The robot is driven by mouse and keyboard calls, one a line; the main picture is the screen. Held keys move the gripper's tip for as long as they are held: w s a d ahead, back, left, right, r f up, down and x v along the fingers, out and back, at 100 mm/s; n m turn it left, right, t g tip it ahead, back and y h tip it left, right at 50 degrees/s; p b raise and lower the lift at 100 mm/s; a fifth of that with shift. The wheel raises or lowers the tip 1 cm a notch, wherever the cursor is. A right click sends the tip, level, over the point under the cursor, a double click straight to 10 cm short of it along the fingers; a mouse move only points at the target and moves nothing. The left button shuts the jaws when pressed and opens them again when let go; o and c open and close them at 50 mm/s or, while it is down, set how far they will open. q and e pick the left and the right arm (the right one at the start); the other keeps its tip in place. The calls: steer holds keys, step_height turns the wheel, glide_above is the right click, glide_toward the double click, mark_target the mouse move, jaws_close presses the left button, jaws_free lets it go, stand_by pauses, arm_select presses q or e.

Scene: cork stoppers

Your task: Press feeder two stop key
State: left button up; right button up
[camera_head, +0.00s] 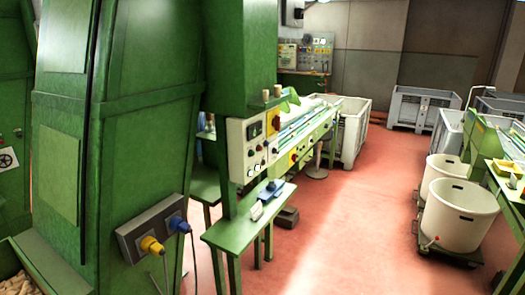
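A pale control panel (238,142) with a small dark display (254,131) and several buttons and knobs is mounted on the green machine (240,60) near the middle of the view. A red knob (276,123) sits at its right side, and small white keys (257,167) show low on it. The labels are too small to read, so I cannot tell which key is feeder two stop. Neither of my grippers is in view.
A small green bench (238,236) stands below the panel. A socket box (140,232) with yellow and blue plugs juts from the large green cabinet (150,120). White tubs (458,215) stand at the right. The reddish floor (350,220) between is open.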

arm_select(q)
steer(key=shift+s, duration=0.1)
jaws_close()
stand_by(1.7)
